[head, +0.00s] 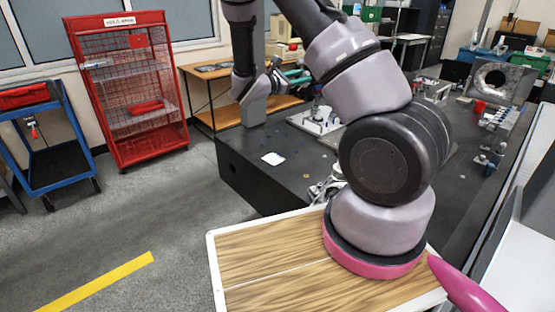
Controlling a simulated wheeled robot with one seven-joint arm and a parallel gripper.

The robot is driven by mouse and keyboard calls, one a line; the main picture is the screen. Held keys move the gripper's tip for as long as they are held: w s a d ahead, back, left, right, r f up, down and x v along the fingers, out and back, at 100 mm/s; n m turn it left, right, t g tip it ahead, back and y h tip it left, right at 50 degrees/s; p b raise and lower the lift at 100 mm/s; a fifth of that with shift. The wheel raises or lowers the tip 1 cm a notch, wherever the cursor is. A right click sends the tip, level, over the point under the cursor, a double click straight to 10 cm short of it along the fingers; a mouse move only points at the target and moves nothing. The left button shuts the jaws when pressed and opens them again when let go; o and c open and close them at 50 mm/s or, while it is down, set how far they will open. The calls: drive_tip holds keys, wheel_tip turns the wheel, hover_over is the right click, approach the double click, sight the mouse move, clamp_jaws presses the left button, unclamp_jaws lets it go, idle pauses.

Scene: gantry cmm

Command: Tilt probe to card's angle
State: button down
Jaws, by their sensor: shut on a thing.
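My gripper (284,78) is at the far end of my arm, above the back left part of the dark granite table (262,183). It is small and partly behind my arm. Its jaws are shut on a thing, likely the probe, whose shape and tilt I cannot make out. Teal-green parts show at the jaws. A small white card (273,158) lies flat on the table near its left edge, in front of and below the gripper. Any marking on it is too small to read.
A metal fixture plate (318,122) stands on the table behind my arm. A red wire cage rack (128,95) and a blue cart (60,165) stand at left. A wooden bench (205,83) is behind. Parts crowd the table's right side. The left floor is clear.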

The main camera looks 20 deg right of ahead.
drive_tip(key=c, duration=0.7)
unclamp_jaws()
drive_tip(key=shift+c, duration=0.2)
drive_tip(key=v, duration=0.7)
drive_tip(key=s+d+r+m+g+y, duration=0.2)
drive_tip(key=s+r+m+g+y, duration=0.15)
drive_tip(key=s+m, duration=0.4)
drive_tip(key=s+d+r+m+g+y, duration=0.3)
drive_tip(key=s+m+g+y, duration=0.15)
drive_tip(key=s, duration=0.55)
drive_tip(key=s+a+r+m+t+y, duration=0.8)
drive_tip(key=s+a+r+m+y, duration=0.1)
drive_tip(key=s+a+r+y, duration=0.1)
wheel_tip(320, 180, up, 2)
drive_tip(key=shift+s+a+r+m+y, duration=0.1)
drive_tip(key=shift+s+a+m+y, duration=0.25)
drive_tip(key=shift+a, duration=0.45)
